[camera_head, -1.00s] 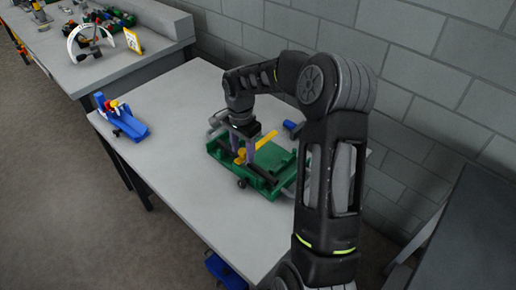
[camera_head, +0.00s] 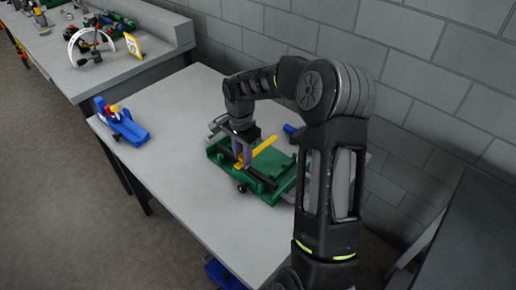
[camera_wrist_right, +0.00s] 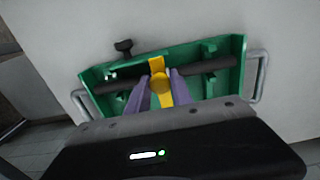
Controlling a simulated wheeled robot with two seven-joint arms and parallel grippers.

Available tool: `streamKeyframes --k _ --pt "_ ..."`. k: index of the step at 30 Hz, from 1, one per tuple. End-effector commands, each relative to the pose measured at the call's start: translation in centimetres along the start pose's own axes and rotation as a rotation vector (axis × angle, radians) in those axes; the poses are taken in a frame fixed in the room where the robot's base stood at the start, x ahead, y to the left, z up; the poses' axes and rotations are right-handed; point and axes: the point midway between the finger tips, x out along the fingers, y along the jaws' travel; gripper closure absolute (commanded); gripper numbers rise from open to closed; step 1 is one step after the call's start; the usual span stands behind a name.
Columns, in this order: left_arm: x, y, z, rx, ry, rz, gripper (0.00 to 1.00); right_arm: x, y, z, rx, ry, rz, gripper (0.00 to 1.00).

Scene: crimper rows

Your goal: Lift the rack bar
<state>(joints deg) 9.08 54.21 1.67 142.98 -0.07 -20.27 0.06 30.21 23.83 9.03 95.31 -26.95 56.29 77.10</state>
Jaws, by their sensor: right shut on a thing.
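A dark rack bar (camera_head: 262,182) with a yellow piece (camera_head: 266,145) at its middle lies across a green tray-like base (camera_head: 285,184) on the grey table. In the right wrist view the bar (camera_wrist_right: 208,66) runs left and right of the yellow piece (camera_wrist_right: 156,66), within the base's walls (camera_wrist_right: 239,62). My right gripper (camera_head: 243,160) reaches down over the base. Its purple fingers (camera_wrist_right: 160,88) are shut on the bar's middle, at the round yellow part. I cannot tell whether the bar is clear of the base. My left gripper is not in view.
A blue tool with a red piece (camera_head: 122,125) lies at the table's left edge. A blue part (camera_head: 289,129) is behind the base, near the block wall. A second bench (camera_head: 120,68) at the back left holds several items.

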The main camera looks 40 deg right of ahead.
Motion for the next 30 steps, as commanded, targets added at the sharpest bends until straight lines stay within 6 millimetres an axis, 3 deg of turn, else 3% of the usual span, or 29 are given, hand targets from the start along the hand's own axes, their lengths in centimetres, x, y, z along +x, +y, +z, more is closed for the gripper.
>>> streamKeyframes --k 8,30 --pt "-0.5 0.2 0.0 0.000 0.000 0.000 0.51 -0.7 0.0 -0.3 0.000 0.001 -0.001 0.92" --pt "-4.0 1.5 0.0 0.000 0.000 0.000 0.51 -5.8 0.0 -2.8 0.002 0.003 -0.001 0.92"
